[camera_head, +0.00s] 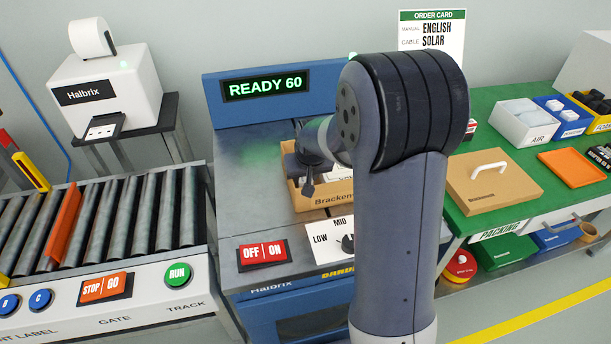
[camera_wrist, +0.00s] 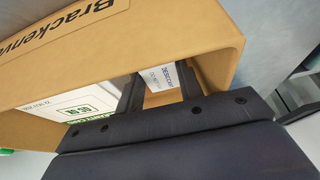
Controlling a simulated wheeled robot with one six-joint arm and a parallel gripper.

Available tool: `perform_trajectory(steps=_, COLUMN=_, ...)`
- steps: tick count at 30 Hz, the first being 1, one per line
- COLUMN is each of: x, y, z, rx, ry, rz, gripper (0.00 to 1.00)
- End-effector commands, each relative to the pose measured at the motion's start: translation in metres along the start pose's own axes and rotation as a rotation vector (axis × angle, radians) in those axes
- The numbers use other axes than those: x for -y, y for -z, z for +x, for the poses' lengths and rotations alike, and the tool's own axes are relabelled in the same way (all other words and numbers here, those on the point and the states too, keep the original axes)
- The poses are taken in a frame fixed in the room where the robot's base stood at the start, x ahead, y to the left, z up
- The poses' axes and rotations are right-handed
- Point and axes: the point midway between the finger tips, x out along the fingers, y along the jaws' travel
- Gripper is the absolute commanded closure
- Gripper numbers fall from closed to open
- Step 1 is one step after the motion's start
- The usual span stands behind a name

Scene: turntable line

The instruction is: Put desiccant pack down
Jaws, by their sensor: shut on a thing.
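The desiccant pack (camera_wrist: 159,77), a small white packet with blue print, shows in the wrist view between the two dark fingers of my gripper (camera_wrist: 160,84). The gripper is shut on it, with its fingers inside the open cardboard carton (camera_wrist: 190,28) marked "Brackenv...". Whether the pack touches the carton's floor or contents cannot be told. In the head view the carton (camera_head: 337,200) stands on the blue turntable machine (camera_head: 232,204), and my arm hides part of it. A white box with a green label (camera_wrist: 85,105) lies in the carton beside the fingers.
The machine's display (camera_head: 265,86) reads "READY 60". A roller track (camera_head: 110,220) runs at left, below a label printer (camera_head: 110,90).

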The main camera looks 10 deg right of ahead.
Motion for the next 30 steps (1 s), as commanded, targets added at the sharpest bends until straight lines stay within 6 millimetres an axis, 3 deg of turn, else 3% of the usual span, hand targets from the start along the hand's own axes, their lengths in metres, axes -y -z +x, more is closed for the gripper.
perform_trajectory(steps=7, x=0.0, y=-0.005, z=0.008, rx=0.009, ry=-0.001, rz=-0.002, gripper=0.86)
perform_trajectory(steps=8, x=0.0, y=-0.006, z=0.008, rx=0.01, ry=-0.001, rz=-0.002, gripper=0.64)
perform_trajectory(steps=11, x=0.0, y=-0.007, z=0.009, rx=0.014, ry=-0.001, rz=-0.002, gripper=0.56)
perform_trajectory(steps=23, x=-0.001, y=-0.004, z=0.0, rx=0.017, ry=-0.002, rz=-0.005, gripper=0.56)
perform_trajectory(steps=26, x=-0.001, y=-0.002, z=-0.013, rx=0.012, ry=-0.002, rz=-0.004, gripper=0.56)
perform_trajectory(steps=30, x=0.0, y=0.0, z=-0.044, rx=0.005, ry=-0.001, rz=-0.003, gripper=0.56)
